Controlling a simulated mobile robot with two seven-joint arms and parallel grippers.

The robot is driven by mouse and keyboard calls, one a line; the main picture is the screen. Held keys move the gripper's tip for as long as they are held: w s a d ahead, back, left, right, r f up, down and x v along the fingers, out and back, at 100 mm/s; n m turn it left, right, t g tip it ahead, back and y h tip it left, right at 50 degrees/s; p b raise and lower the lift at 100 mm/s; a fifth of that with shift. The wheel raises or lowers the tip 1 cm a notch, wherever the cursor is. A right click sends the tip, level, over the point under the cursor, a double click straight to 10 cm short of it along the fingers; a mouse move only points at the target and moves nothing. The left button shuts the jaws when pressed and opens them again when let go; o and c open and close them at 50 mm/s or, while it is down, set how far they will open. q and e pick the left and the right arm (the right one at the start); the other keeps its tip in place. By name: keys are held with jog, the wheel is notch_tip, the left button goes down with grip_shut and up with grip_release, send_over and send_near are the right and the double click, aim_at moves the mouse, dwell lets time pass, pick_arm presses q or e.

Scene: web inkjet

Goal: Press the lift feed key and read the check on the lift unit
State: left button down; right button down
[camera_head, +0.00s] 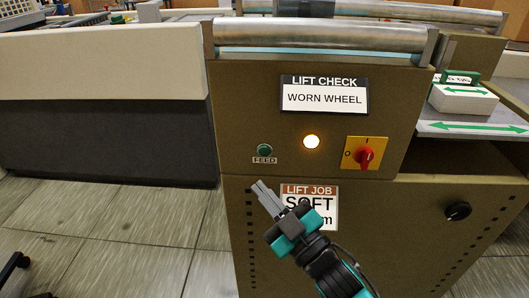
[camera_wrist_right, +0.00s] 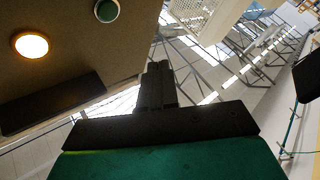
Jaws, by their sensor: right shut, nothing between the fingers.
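The lift unit (camera_head: 240,120) is a brown cabinet with a metal roller on top. Its check plate (camera_head: 323,95) reads "LIFT CHECK" and "WORN WHEEL". The green feed key (camera_head: 264,150), labelled "FEED", sits on the front panel; it also shows in the right wrist view (camera_wrist_right: 107,11). To its right a round lamp (camera_head: 311,142) is lit warm white, and it glows in the right wrist view (camera_wrist_right: 31,45). My right gripper (camera_head: 260,187) is shut and empty, below the feed key and apart from it. My left gripper is not in view.
A yellow plate with a red rotary switch (camera_head: 366,154) is right of the lamp. A "LIFT JOB SOFT" label (camera_head: 324,192) is partly hidden behind my right gripper. A black knob (camera_head: 458,211) is at lower right.

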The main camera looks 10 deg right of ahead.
aim_at(265, 151)
pick_arm(q)
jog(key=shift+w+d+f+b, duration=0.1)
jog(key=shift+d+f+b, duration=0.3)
jog(key=shift+b, duration=0.5)
pick_arm(e)
jog(key=w, duration=0.2)
jog(key=w+d, duration=0.1)
jog(key=w, duration=0.2)
jog(key=w+d, duration=0.1)
jog(key=w, duration=0.2)
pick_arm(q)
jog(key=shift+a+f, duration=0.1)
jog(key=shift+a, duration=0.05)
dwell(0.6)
pick_arm(e)
jog(key=shift+w, duration=0.15)
jog(key=shift+w+d, duration=0.1)
jog(key=shift+w, duration=0.2)
